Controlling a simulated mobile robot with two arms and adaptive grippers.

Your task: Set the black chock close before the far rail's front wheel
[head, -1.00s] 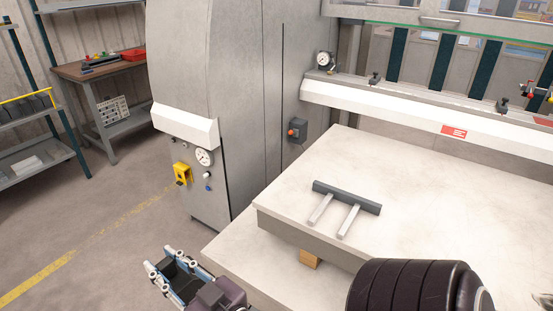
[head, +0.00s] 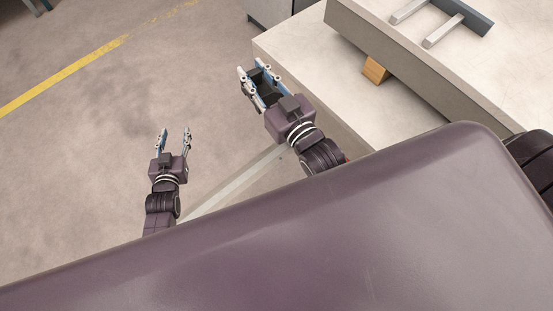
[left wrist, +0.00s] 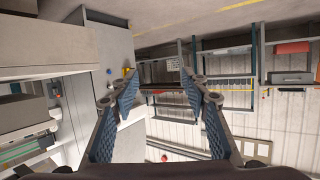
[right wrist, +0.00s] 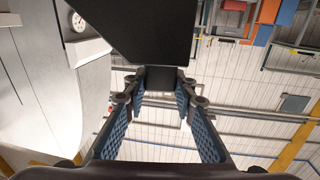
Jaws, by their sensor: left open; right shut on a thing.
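My right gripper (head: 259,82) is shut on the black chock (head: 266,92). It holds the chock beside the left edge of the pale lower platform. In the right wrist view the chock (right wrist: 150,30) is a dark block between the fingertips, filling the upper middle. My left gripper (head: 175,138) is open and empty, over the floor to the left of the right one. Its spread fingers also show in the left wrist view (left wrist: 158,95). A pale straight bar (head: 235,185) runs diagonally below the grippers; I cannot tell whether it is a rail. No wheel is visible.
A dark bar with two light prongs (head: 445,22) rests on the slab.

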